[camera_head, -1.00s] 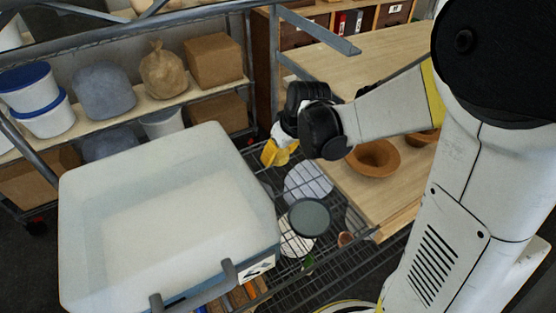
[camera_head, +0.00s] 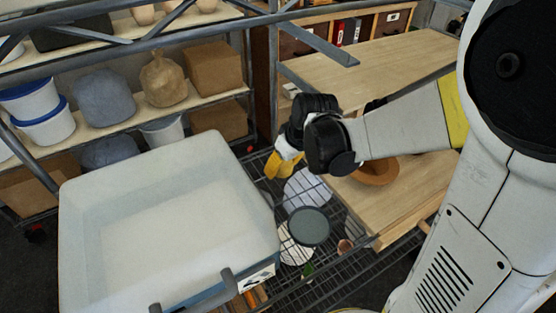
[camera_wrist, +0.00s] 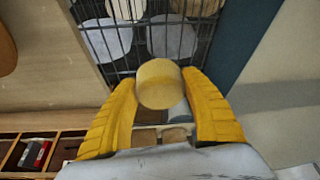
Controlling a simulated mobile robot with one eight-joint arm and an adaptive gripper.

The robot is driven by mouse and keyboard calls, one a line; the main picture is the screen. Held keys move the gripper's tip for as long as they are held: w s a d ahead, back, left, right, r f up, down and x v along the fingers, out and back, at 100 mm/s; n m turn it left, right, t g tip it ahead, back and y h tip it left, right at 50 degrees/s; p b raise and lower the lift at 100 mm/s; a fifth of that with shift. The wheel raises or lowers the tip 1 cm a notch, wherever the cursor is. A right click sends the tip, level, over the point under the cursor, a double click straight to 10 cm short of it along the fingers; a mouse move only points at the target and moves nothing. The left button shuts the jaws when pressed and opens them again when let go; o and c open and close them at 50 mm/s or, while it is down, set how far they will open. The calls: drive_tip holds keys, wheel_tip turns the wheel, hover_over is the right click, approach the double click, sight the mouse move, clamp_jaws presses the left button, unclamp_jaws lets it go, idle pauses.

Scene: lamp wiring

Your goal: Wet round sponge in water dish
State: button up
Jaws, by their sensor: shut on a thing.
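My gripper (camera_head: 278,165) has yellow fingers and is shut on a round, pale yellow sponge (camera_wrist: 160,84), which shows between the fingertips in the wrist view. In the head view the sponge cannot be told apart from the fingers. The gripper is in the air above the wire rack, between the large tub and the wooden table. A grey-green round dish (camera_head: 309,226) is on the rack, lower right of the gripper; I cannot tell whether it holds water. A large whitish tub (camera_head: 75,225) stands left of the gripper, with a pale, smooth inside.
The wire rack (camera_head: 340,262) also bears several pale round pieces. A terracotta bowl (camera_head: 378,172) on the wooden table (camera_head: 400,212) is partly hidden by my arm. Shelves (camera_head: 118,124) with buckets, a sack and boxes stand behind the tub.

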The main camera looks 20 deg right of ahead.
drive_tip(key=p, duration=0.2)
hover_over(307, 224)
drive_tip(key=s, duration=0.1)
drive_tip(key=shift+d, duration=0.15)
idle(0.5)
drive_tip(key=shift+f, duration=0.1)
idle(0.4)
wheel_tip(307, 224, down, 7)
drive_tip(key=b, duration=0.6)
drive_tip(key=shift+f+b, duration=0.55)
drive_tip(key=shift+b, duration=0.2)
idle(1.6)
wheel_tip(307, 224, up, 7)
drive_tip(key=p, duration=0.6)
drive_tip(key=shift+r+p, duration=0.1)
drive_tip(key=shift+p, duration=0.2)
